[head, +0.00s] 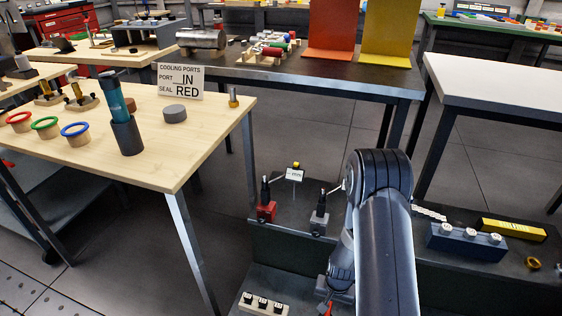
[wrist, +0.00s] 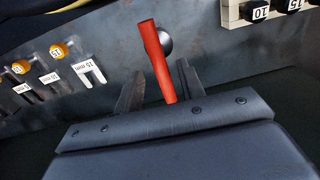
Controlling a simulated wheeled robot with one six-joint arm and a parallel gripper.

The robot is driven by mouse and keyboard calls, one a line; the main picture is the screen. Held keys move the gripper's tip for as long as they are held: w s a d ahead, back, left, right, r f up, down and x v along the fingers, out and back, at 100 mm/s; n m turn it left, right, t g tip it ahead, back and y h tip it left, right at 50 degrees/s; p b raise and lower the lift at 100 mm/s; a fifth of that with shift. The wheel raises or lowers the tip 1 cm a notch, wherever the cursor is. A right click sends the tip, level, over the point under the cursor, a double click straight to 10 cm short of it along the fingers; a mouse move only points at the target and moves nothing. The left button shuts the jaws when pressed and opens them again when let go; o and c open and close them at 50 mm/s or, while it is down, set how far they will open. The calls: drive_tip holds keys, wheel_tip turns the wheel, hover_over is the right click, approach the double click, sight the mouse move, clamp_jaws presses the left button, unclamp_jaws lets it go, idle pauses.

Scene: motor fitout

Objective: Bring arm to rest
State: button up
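My arm hangs down at the lower middle of the head view, bent at a large dark joint. My gripper (wrist: 158,82) is low there, and its fingers are hard to make out in the head view. In the wrist view its two dark fingers stand apart. A red bar-shaped handle (wrist: 157,62) lies in the picture between them, with visible gaps on both sides. A dark round knob (wrist: 164,38) shows behind the bar. The gripper looks open, and I see no finger touching the bar.
A wooden table (head: 222,117) on the left bears colored rings, a dark cup with a blue cylinder (head: 113,98) and a cooling ports sign (head: 181,81). A low dark bench (head: 285,243) holds small fixtures and a blue block (head: 466,244). A white table (head: 500,85) stands right.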

wheel_tip(320, 180, down, 2)
drive_tip(key=shift+f, duration=0.2)
drive_tip(key=shift+r+p, duration=0.35)
drive_tip(key=shift+r, duration=1.1)
